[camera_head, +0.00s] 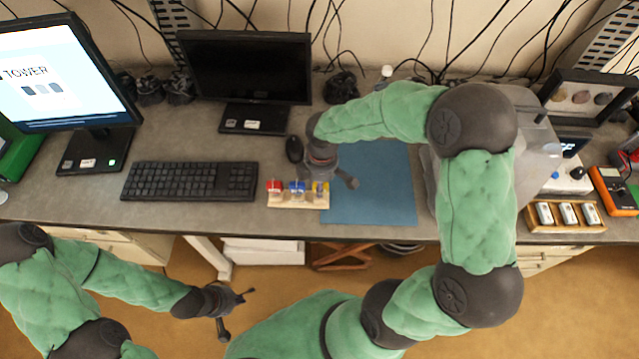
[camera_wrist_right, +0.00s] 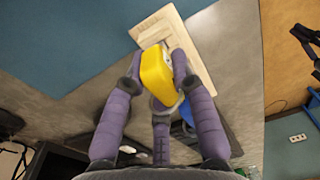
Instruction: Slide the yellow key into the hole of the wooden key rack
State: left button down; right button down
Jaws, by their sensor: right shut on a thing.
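The wooden key rack (camera_head: 298,205) lies near the front edge of the table, with a red key (camera_head: 274,187) and a blue key (camera_head: 297,187) standing in it. My right gripper (camera_head: 326,184) is shut on the yellow key (camera_head: 317,188), at the right end of the rack. In the right wrist view the yellow key (camera_wrist_right: 157,76) sits between the fingers, against or just over the pale rack (camera_wrist_right: 192,52). Its lower end is hidden, so I cannot tell whether it is in the hole. My left gripper (camera_head: 237,314) is open and empty, in front of the table.
A blue mat (camera_head: 375,190) lies right of the rack. A keyboard (camera_head: 190,181) lies to the left and a mouse (camera_head: 294,149) behind. Monitors (camera_head: 245,75) stand at the back. A wooden tray (camera_head: 565,226) with several small items sits at the right.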

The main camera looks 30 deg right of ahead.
jog(key=c, duration=0.6)
grip_release()
jog(key=shift+o, duration=0.2)
jog(key=shift+r, duration=0.1)
jog(key=shift+r+p, duration=2.9)
jog(key=shift+r, duration=0.5)
